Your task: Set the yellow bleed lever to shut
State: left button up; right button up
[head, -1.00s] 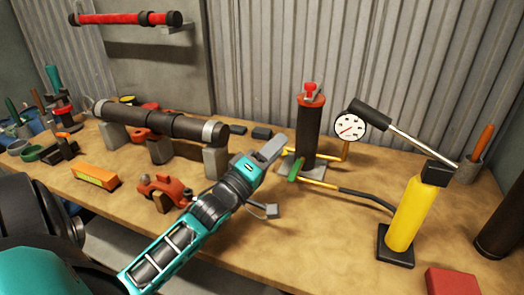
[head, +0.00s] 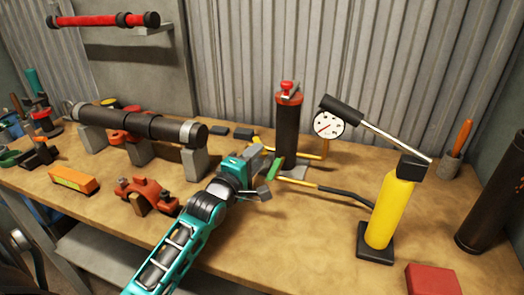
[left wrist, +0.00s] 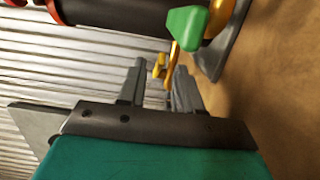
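My left gripper (head: 261,176) is low over the bench, just left of the foot of the dark riser (head: 287,135) with its red cap. In the left wrist view its two grey fingers (left wrist: 159,88) stand apart. A small yellow piece (left wrist: 159,66), which looks like the bleed lever, shows between the fingertips. I cannot tell whether either finger touches it. In the head view a yellow bit (head: 257,142) shows behind the gripper, but its lever shape is unclear. A green handle (head: 275,168) sits close by on the yellow line, also large in the left wrist view (left wrist: 187,28). My right gripper is out of view.
A pressure gauge (head: 327,123) and a yellow hand pump (head: 390,212) with a hose stand to the right. A dark pipe on blocks (head: 140,124), an orange clamp (head: 146,193) and an orange box (head: 73,180) lie left. The front middle bench is clear.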

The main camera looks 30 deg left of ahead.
pick_arm(q)
jog(key=shift+w+a, duration=0.2)
jog(key=shift+w, duration=1.85)
grip_shut()
